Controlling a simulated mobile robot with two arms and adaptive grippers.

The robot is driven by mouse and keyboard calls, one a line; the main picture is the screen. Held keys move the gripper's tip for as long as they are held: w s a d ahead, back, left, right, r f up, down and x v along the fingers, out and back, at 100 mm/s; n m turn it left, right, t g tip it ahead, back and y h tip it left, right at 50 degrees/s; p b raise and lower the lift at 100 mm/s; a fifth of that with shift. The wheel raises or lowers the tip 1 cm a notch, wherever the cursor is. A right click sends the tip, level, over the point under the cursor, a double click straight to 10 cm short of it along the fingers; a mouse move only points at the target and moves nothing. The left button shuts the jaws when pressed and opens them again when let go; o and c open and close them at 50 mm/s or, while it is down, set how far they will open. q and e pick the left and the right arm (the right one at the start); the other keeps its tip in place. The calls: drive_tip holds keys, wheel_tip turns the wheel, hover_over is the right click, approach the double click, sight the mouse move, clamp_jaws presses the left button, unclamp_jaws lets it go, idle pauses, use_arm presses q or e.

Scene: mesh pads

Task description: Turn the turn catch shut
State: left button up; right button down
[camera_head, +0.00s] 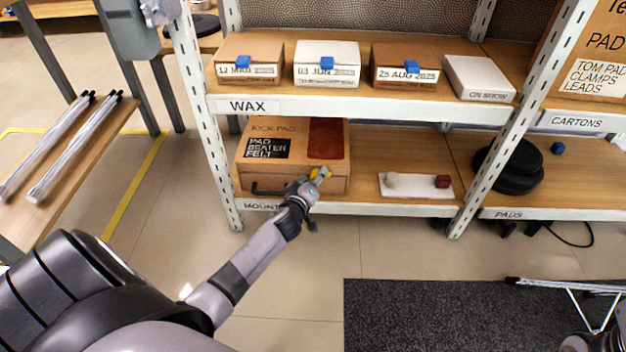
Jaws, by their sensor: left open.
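A brown cardboard box (291,140) marked kick pad and pad beater felt stands on the lower shelf. A small yellow piece (321,173), which looks like the turn catch, shows on the lower right of its front. My left gripper (308,183) is open right at the yellow piece, in front of the box. It partly hides the yellow piece, so I cannot tell the catch's angle or whether the fingers touch it. A black handle (268,189) is on the box's lower front, left of the gripper.
The upper shelf (360,105) holds several small labelled boxes above my arm. A white board (416,194) with two small knobs lies right of the box. Black round pads (510,167) sit farther right. A white shelf post (203,125) stands left of the box.

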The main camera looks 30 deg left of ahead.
use_arm(q)
drive_tip(key=shift+c, duration=0.8)
clamp_jaws()
